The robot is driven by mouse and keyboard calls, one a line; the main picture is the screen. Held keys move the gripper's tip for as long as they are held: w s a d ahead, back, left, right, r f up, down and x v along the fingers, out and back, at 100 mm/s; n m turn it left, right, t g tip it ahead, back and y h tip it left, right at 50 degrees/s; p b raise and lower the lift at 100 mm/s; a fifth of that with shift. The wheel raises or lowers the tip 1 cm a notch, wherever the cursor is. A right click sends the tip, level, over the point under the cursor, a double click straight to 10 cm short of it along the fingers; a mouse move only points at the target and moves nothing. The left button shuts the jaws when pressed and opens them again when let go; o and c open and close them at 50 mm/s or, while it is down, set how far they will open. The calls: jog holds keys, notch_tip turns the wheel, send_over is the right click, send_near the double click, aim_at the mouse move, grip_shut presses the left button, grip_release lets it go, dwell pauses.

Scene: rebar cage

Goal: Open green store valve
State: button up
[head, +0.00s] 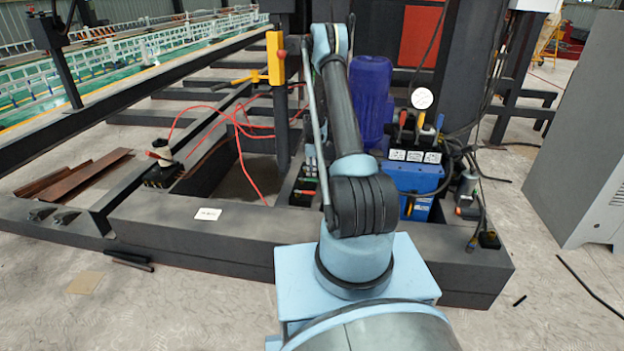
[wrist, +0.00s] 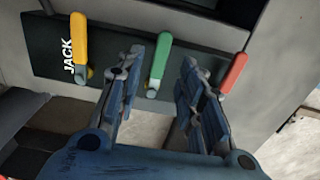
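My gripper (wrist: 163,66) is open, with one blue-grey finger on each side of the green handle. Gaps show between the handle and both fingers, so I see no contact. A yellow handle (wrist: 79,44) beside the label "JACK" is to the left, and a red handle (wrist: 235,73) is to the right, close to the right finger. In the head view my gripper is hidden or out of frame, and I cannot make out the green handle.
In the head view, a dark steel frame (head: 230,228) lies across the floor. A blue hydraulic unit (head: 412,178) with a gauge (head: 421,98) and a blue cylinder (head: 371,95) stand behind my arm. Red cables (head: 238,124) cross the frame. A grey cabinet (head: 590,150) is at right.

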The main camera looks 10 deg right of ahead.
aim_at(309, 180)
jog(key=shift+f, duration=2.2)
jog(key=shift+c, duration=0.2)
grip_shut()
